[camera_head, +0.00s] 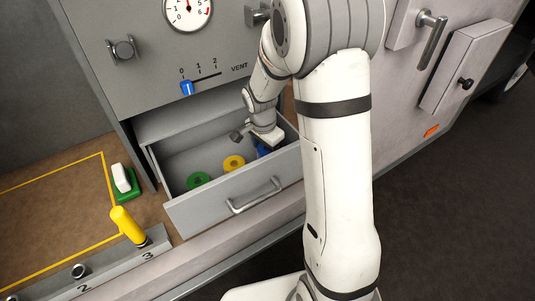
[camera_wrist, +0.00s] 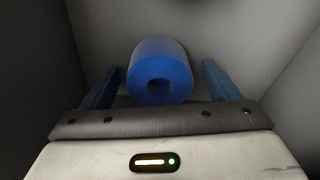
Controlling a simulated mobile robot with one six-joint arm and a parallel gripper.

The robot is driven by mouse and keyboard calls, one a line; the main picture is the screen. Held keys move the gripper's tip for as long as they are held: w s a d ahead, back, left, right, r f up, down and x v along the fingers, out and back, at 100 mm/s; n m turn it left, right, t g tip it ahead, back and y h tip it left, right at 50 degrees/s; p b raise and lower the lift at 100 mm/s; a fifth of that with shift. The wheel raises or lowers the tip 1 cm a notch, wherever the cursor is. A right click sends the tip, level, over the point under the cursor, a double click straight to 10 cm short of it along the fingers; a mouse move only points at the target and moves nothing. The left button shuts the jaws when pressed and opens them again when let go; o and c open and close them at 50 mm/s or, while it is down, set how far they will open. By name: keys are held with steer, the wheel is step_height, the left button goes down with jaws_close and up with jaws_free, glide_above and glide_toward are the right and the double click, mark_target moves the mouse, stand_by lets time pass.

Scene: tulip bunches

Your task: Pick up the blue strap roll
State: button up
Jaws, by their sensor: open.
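The blue strap roll (camera_wrist: 160,68) lies on the drawer floor in the wrist view, its round hole facing the camera. My gripper (camera_wrist: 160,85) is open, with one blue finger on each side of the roll. A gap shows between each finger and the roll. In the head view my gripper (camera_head: 262,149) reaches down into the right part of the open drawer (camera_head: 215,196). Blue shows beneath the gripper there, but I cannot tell finger from roll.
A green roll (camera_head: 199,180) and a yellow roll (camera_head: 234,162) lie in the drawer, left of my gripper. The drawer walls stand close around it. A drawer handle (camera_head: 257,196) sticks out in front. A yellow lever (camera_head: 128,225) and a green-and-white block (camera_head: 124,181) are at the left.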

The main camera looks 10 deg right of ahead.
steer(key=c, duration=1.2)
